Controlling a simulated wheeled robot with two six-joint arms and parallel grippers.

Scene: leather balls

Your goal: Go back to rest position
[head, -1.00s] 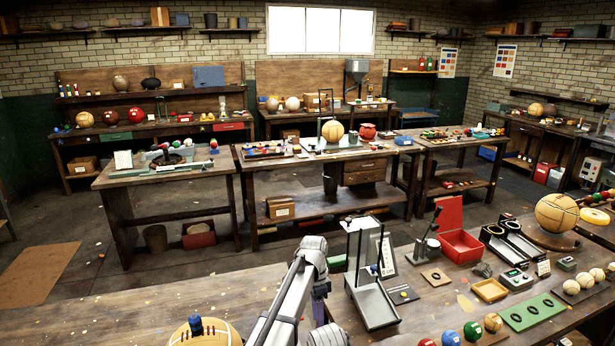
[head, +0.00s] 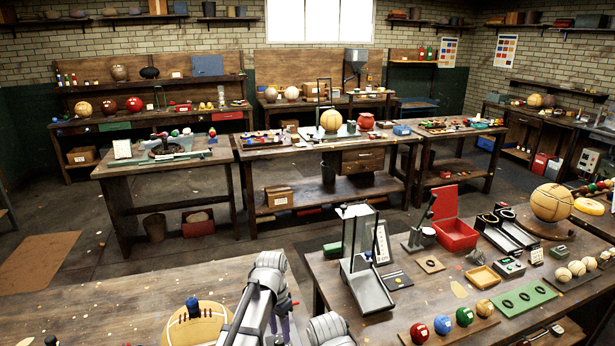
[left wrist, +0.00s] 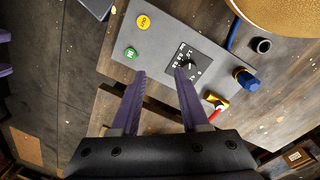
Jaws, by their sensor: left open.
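My left arm comes up from the bottom middle of the head view and bends at its top. Its gripper is only partly seen there. In the left wrist view my left gripper (left wrist: 160,74) shows two purple fingers, spread apart with nothing between them. The fingertips appear over or near a grey control panel (left wrist: 160,42) with a yellow button, a green button and a black dial plate (left wrist: 187,65). I cannot tell the gap between fingers and panel. My right gripper is in neither view.
The right-hand bench carries a metal stand (head: 366,285), a red box (head: 455,232), small coloured balls and a large ball (head: 551,202). Floor is open between the benches.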

